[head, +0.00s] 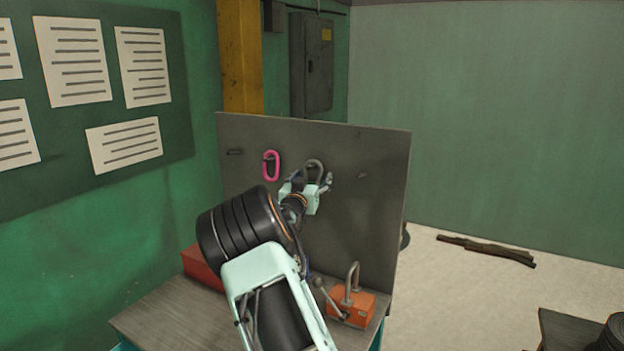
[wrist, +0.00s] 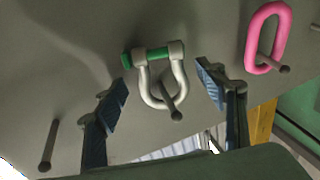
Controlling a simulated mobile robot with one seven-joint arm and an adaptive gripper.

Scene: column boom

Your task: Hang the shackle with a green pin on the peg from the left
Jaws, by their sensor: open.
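The shackle with a green pin (wrist: 178,82) hangs on a peg (wrist: 173,108) of the upright grey board, its metal bow around the peg. The wrist view is upside down compared with the head view, so the green pin shows at its top. In the head view only the shackle's grey bow (head: 317,166) shows above my gripper; the pin is hidden. My gripper (head: 313,182) is open in front of the board. In the wrist view its two blue-padded fingers (wrist: 164,88) stand on either side of the shackle, apart from it.
A pink link (head: 264,165) hangs on the peg left of the shackle. Bare pegs stick out at the board's far left (head: 235,152) and right (head: 362,176). An orange padlock-like block (head: 352,308) and a red box (head: 201,270) stand on the bench below.

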